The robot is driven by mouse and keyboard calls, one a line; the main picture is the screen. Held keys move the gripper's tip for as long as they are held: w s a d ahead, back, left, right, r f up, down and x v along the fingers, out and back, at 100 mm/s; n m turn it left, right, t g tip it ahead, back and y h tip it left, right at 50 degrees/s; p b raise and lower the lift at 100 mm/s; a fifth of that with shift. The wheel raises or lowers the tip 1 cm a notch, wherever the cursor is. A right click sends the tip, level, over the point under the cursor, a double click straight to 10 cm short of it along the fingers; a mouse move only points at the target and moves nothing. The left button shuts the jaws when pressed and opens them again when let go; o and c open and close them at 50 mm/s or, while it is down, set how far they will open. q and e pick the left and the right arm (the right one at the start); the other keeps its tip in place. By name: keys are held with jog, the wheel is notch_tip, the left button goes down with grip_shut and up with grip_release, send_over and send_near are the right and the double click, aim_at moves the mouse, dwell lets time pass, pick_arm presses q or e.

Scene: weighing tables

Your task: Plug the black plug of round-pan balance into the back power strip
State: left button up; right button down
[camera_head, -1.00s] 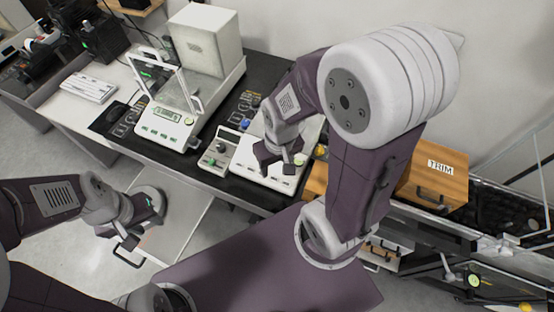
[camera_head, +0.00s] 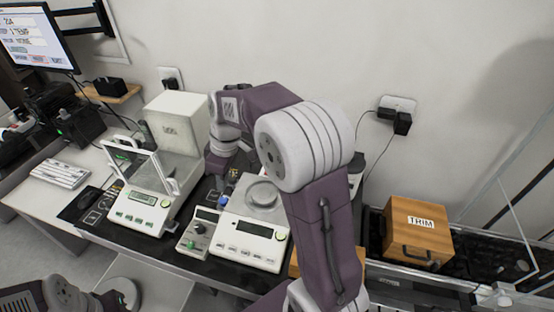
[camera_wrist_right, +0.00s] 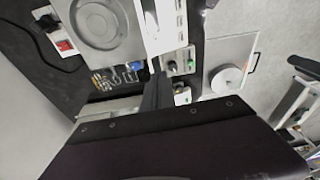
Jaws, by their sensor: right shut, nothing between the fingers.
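The round-pan balance (camera_head: 250,240) stands on the dark table, its round pan (camera_head: 262,194) facing up. The pan also shows in the right wrist view (camera_wrist_right: 103,20). My right gripper (camera_head: 219,182) is shut and empty behind the small control box, left of the pan. Its closed fingers (camera_wrist_right: 156,72) show in the right wrist view. A white strip-like unit with a red switch (camera_wrist_right: 64,45) lies beside the balance, with a black cable near it; I cannot tell if it is the back power strip. I cannot make out the balance's black plug.
A control box (camera_head: 200,232) sits between the balances. A wall outlet (camera_head: 398,103) holds a black adapter (camera_head: 402,123). A wooden TRIM box (camera_head: 418,228) stands right. Small weights (camera_wrist_right: 118,76) lie near my fingers.

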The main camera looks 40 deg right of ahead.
jog(key=w+d+r+n+t, duration=0.2)
jog(key=w+d, duration=1.2)
jog(key=w, duration=0.1)
jog(key=s+d+f+m+p, duration=0.1)
jog(key=s+d+f+m, duration=0.2)
jog(key=d+f, duration=0.8)
jog(key=shift+g+y, duration=0.3)
jog(key=x, duration=0.5)
jog(key=w+d+x, duration=0.1)
jog(key=x, duration=0.2)
jog(key=shift+f+p, duration=0.1)
jog(key=shift+p, duration=0.3)
jog(key=shift+s+d+r, duration=0.25)
jog(key=shift+s+d, duration=0.1)
jog(key=shift+s+d+f+p, duration=0.1)
jog(key=shift+s+d+p, duration=0.3)
jog(key=shift+s, duration=0.25)
jog(key=shift+s+d+p, duration=0.3)
jog(key=shift+s+d, duration=0.2)
jog(key=shift+s, duration=0.2)
